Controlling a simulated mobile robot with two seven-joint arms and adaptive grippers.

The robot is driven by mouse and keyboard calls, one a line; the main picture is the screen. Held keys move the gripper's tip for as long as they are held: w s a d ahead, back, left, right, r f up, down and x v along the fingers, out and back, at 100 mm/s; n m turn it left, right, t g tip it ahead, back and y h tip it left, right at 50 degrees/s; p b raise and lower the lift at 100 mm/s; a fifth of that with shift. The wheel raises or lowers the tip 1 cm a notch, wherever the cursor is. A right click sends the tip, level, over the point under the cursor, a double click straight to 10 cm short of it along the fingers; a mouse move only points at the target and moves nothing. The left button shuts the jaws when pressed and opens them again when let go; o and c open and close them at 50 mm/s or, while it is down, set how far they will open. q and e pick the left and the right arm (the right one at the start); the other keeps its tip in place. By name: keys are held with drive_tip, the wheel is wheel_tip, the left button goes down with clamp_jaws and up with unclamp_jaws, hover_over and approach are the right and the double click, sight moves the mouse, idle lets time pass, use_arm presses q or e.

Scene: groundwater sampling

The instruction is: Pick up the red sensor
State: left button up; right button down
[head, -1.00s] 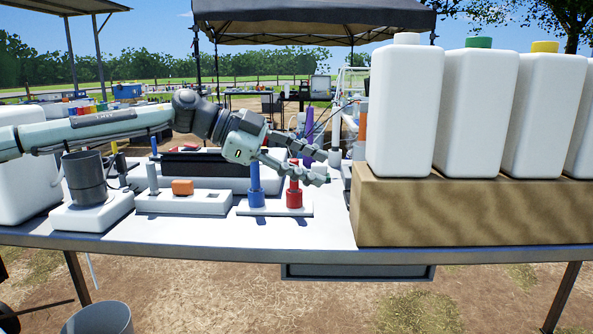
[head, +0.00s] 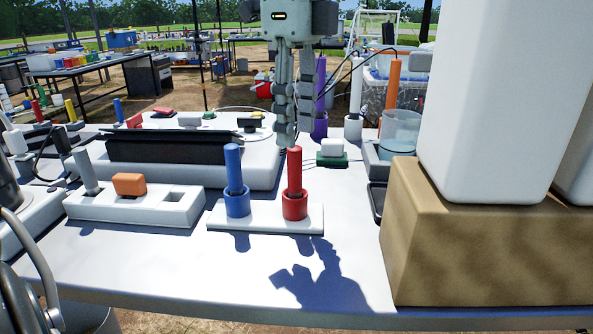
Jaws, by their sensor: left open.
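The red sensor (head: 295,172) stands upright in a red cup (head: 295,207) on a small white base plate (head: 265,222). A blue sensor (head: 233,168) stands in a blue cup to its left on the same plate. My left gripper (head: 293,140) points straight down from the top of the head view. Its fingers end at about the height of the red sensor's top in the picture. The fingers look apart and nothing shows between them. Whether they touch the sensor I cannot tell. My right gripper is not in view.
A white holder with an orange block (head: 129,184) and a grey rod is left of the plate. A cardboard box (head: 470,240) bearing big white jugs (head: 490,100) stands close on the right. Purple and white sensors stand behind. The table front (head: 210,280) is clear.

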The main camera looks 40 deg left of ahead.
sight(296, 167)
use_arm(q)
drive_tip(key=f, duration=0.7)
drive_tip(key=shift+s+d, duration=0.1)
drive_tip(key=shift+s, duration=0.1)
drive_tip(key=shift+c, duration=0.6)
clamp_jaws()
